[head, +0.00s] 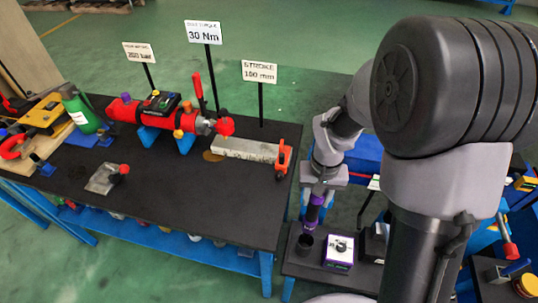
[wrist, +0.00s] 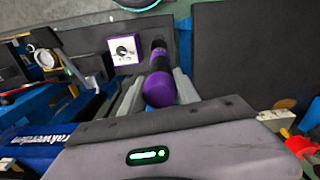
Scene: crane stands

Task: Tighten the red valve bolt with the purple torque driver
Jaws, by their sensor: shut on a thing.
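The purple torque driver (head: 314,212) hangs upright in my gripper (head: 318,196), over the small side table at the right. Its lower end is at or just above a black round holder (head: 305,243); I cannot tell whether it is still inside. In the wrist view the driver (wrist: 160,88), purple with black bands, lies between my two grey fingers. The red valve assembly (head: 158,116) sits on blue supports on the long black table, with a red lever (head: 198,90) up. A red knob-like part (head: 225,126) is at its right end; I cannot make out which part is the bolt.
A white and purple box (head: 339,251) stands beside the holder. A grey bar (head: 245,149) with a red-orange clamp (head: 283,158) lies at the table's right end. Sign posts (head: 206,65) rise behind the valve. The front of the black table (head: 190,210) is clear.

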